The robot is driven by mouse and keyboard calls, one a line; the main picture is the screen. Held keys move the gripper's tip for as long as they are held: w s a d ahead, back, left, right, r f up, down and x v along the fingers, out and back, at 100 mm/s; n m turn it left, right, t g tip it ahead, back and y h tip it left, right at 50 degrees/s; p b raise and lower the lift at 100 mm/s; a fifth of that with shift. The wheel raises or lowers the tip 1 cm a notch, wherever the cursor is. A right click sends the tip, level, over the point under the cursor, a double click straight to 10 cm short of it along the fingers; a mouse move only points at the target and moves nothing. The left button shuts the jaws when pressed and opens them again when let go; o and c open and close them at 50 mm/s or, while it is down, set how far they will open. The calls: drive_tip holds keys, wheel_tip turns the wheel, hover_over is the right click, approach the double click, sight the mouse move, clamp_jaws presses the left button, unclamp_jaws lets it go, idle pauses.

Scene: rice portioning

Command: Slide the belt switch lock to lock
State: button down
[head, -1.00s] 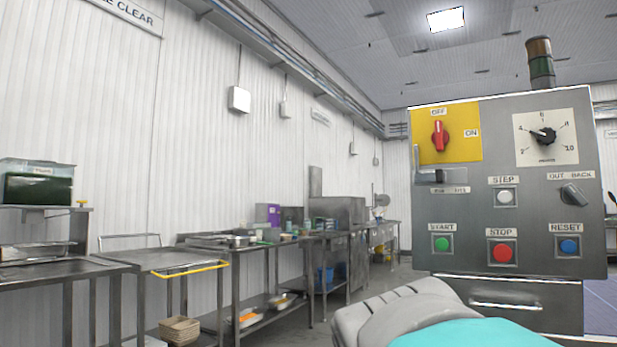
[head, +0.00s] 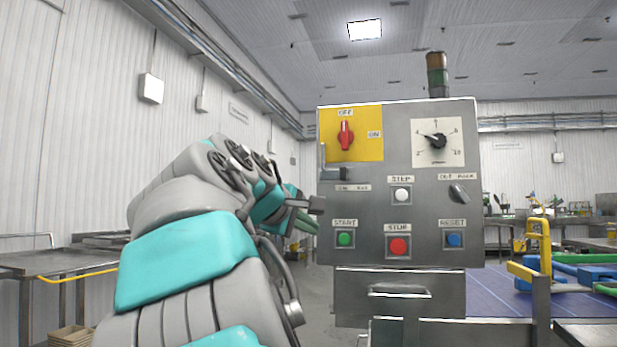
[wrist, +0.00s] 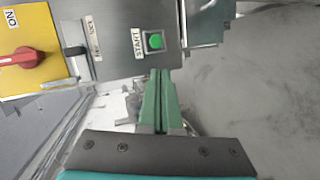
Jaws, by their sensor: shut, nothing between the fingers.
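The grey control panel (head: 365,215) faces me in the head view. The belt switch is a red handle (head: 345,136) on a yellow plate (head: 368,118); it stands upright under the OFF label. The switch lock (head: 334,174) is a small metal slide with a dark knob at the plate's lower left corner. In the wrist view the lock knob (wrist: 76,50) lies left of the START button (wrist: 155,41). My gripper (wrist: 161,74) has its green fingers shut and empty, pointing at the panel's edge near START. In the head view it is left of the panel, partly hidden.
STOP (head: 398,246), RESET (head: 453,239) and STEP (head: 402,195) buttons and a dial (head: 437,141) share the panel. A drawer handle (head: 399,291) sits below. A steel table (head: 50,262) stands at left.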

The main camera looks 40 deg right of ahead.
sight(337, 176)
drive_tip(key=w+a+r+n+t+h, duration=0.1)
drive_tip(key=w+a+r+h, duration=0.2)
drive_tip(key=r, duration=0.8)
drive_tip(key=shift+n+t, duration=0.3)
drive_tip(key=x, duration=1)
drive_tip(key=shift+s+r+p, duration=0.1)
drive_tip(key=shift+p, duration=0.3)
drive_tip(key=shift+s+d, duration=0.8)
drive_tip(key=shift+s, duration=0.2)
drive_tip(key=shift+s+d, duration=0.4)
drive_tip(key=shift+d, duration=0.05)
drive_tip(key=shift+s+d, duration=0.1)
